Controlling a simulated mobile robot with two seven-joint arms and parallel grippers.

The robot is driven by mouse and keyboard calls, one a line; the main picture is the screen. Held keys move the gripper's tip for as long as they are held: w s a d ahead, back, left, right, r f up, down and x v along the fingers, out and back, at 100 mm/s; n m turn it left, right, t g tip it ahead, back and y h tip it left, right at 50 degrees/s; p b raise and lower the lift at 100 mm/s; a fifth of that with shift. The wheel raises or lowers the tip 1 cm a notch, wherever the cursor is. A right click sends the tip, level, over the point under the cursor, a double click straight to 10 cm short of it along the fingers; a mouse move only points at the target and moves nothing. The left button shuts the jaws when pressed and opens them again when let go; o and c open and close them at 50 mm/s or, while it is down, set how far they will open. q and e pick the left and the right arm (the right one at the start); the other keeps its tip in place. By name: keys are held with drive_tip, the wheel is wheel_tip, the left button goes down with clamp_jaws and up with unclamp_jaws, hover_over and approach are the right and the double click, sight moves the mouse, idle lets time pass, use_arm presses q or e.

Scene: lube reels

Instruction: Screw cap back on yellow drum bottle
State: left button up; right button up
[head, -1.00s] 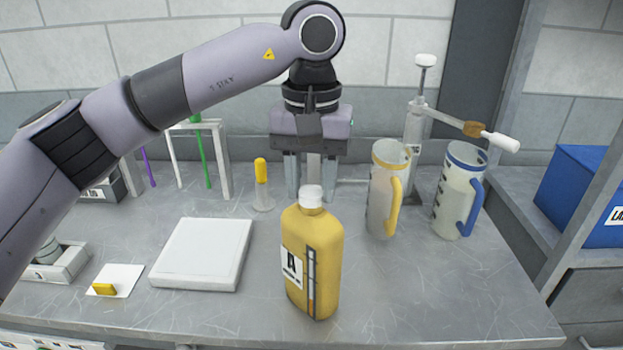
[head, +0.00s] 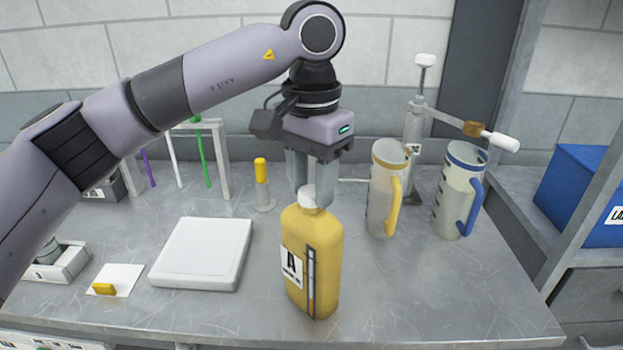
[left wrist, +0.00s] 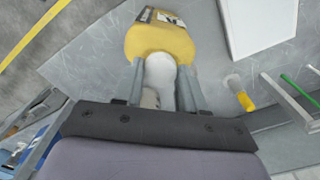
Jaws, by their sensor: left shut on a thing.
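A yellow drum bottle (head: 312,262) stands upright near the front middle of the grey bench, with a label marked A. A white cap (head: 307,196) sits at the top of its neck; I cannot tell how tightly it is seated. My left gripper (head: 310,194) points down over the bottle, shut on the cap with a finger on either side. In the left wrist view, the white cap (left wrist: 160,72) lies between the two grey fingers, with the yellow bottle (left wrist: 150,42) beyond it. My right gripper is not in view.
A jug with a yellow handle (head: 384,195) and one with a blue handle (head: 458,197) stand right of the bottle. A white flat pad (head: 203,254) lies to its left. A small yellow-topped item (head: 262,183) stands behind. The front right bench is clear.

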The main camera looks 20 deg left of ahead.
use_arm(q)
drive_tip(key=m, duration=0.5)
idle(0.4)
drive_tip(key=o, duration=1.4)
